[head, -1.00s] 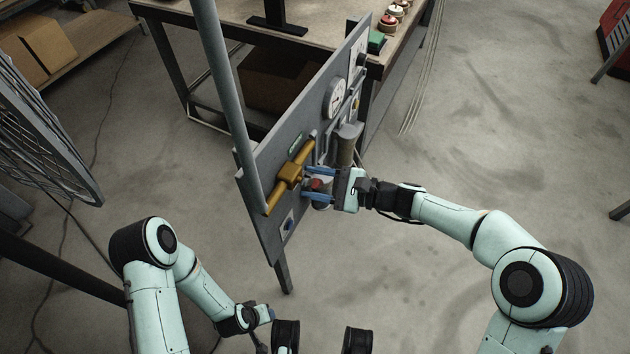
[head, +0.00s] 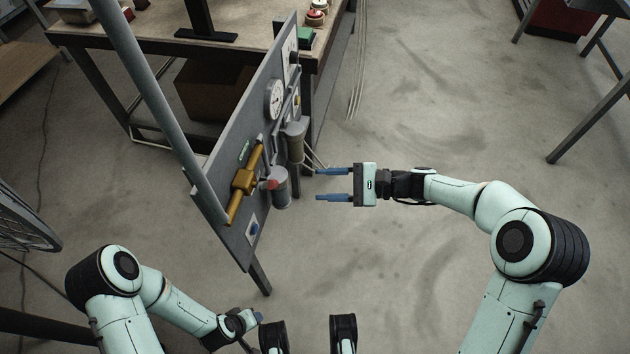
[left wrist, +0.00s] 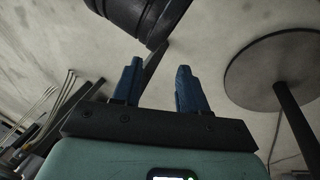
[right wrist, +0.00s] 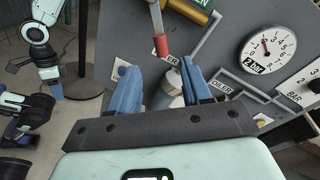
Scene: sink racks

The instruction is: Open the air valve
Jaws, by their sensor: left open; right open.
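The air valve (head: 243,182) is a brass-yellow body on the grey panel, in line with yellow pipe ends. Its lever ends in a red grip (head: 272,184), pointing right in the head view. In the right wrist view the red grip (right wrist: 161,44) hangs down on a pale metal lever, ahead of the fingertips. My right gripper (head: 318,185) is open and empty, right of the panel and clear of the lever; it also shows in the right wrist view (right wrist: 160,72). My left gripper (left wrist: 160,72) is open and empty, low near my base.
The upright panel (head: 215,190) carries a dial gauge (head: 274,99), a grey cylinder (head: 296,142), a lower cylinder (head: 280,192) behind the red grip, and a blue knob (head: 254,229). A workbench (head: 235,35) stands behind it. Floor right of the panel is open.

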